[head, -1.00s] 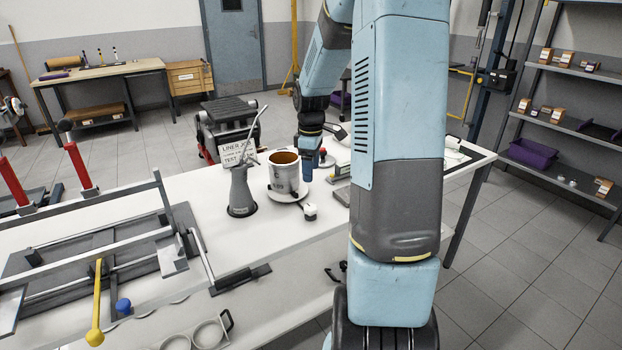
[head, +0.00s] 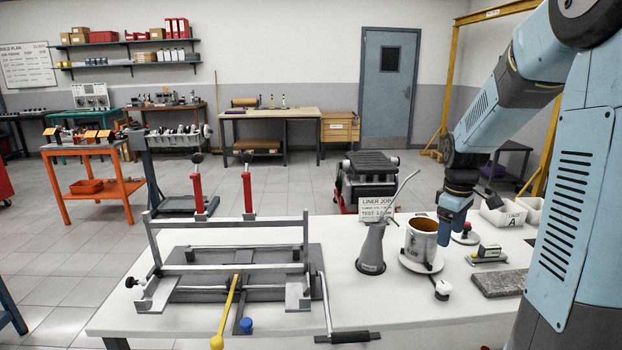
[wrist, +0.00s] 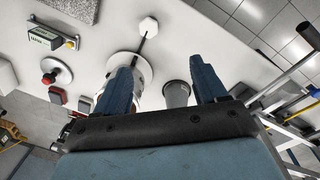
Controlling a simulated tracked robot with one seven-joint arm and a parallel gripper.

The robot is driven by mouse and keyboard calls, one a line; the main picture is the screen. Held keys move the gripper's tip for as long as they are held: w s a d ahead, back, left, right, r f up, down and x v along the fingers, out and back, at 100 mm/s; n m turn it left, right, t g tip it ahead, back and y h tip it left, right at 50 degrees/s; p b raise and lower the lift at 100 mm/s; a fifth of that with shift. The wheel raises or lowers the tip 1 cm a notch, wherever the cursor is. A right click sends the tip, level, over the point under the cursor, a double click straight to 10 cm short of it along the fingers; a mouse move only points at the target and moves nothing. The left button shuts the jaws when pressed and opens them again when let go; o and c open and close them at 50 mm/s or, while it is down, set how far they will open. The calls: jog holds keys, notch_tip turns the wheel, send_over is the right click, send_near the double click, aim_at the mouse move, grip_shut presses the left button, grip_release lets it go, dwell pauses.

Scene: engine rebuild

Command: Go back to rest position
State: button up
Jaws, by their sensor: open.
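My gripper (head: 452,222) hangs fingers down at the right of the white bench, just beside a white cylinder liner (head: 420,250) with a brown inside. In the head view it overlaps the liner's right rim; I cannot tell if they touch. In the wrist view my gripper (wrist: 165,75) has its two blue fingers spread wide with nothing held between them. There, the liner is mostly hidden behind the left finger, on a round white plate (wrist: 124,62). A grey oil can (head: 371,246) stands left of the liner; it also shows between the fingers in the wrist view (wrist: 176,95).
The white bench (head: 400,318) carries a metal frame fixture (head: 235,257) at left. A red button (head: 466,229), a small green-grey device (head: 488,252) and a grey stone slab (head: 498,283) lie right of the liner. White bins (head: 503,214) stand at the back right.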

jog(key=s+a+r+m+t, duration=0.1)
jog(key=s+a+r+m, duration=0.1)
jog(key=s+a+r, duration=0.2)
jog(key=s+a+r+m+t, duration=0.2)
jog(key=s+a+r+m, duration=0.1)
jog(key=s, duration=0.8)
jog(key=s+a+r+m+t, duration=0.1)
jog(key=s+a+r+m, duration=0.1)
jog(key=s+a+r, duration=0.3)
jog(key=s, duration=0.3)
jog(key=shift+a+r+m+t+y, duration=0.3)
jog(key=shift+a+r+m+t, duration=0.05)
jog(key=shift+r+m+t, duration=0.05)
